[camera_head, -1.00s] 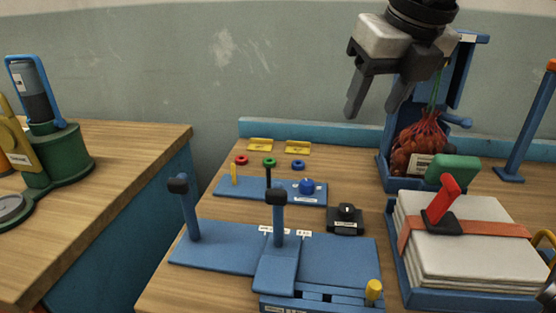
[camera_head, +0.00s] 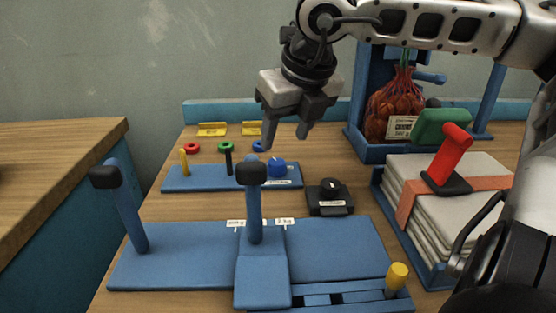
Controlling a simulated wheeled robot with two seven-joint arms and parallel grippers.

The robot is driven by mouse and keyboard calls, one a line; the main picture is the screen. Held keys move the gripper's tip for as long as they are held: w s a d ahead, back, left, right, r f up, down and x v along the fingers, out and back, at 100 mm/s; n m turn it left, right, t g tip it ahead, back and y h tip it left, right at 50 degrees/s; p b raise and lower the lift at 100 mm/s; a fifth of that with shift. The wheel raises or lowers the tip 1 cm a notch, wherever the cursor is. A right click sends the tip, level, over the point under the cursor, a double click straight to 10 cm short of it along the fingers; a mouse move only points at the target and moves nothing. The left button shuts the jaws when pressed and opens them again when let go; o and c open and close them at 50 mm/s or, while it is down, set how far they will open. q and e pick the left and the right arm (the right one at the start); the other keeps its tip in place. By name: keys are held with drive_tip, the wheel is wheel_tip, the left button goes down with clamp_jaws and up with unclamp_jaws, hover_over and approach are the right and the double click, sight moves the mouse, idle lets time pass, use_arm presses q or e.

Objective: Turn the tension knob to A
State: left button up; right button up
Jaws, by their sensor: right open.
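A black box (camera_head: 329,201) with a dark knob on top and a white label stands just to the right. The label lettering is too small to read, so I cannot tell which is the tension knob or where it points. My right gripper (camera_head: 286,140) is open and empty, fingers pointing down, above and apart from the blue knob. My left gripper is not in view.
A blue fixture (camera_head: 180,258) with two black-topped posts stands in front. At right are a red mesh sack (camera_head: 394,106) in a blue stand and a stack of folded sacks (camera_head: 420,212) with red and green handles. My right arm crosses the upper right.

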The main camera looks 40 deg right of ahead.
sight(277, 161)
drive_tip(key=x, duration=0.7)
drive_tip(key=shift+w+r+b, duration=0.1)
drive_tip(key=shift+b, duration=0.2)
drive_tip(key=c, duration=1)
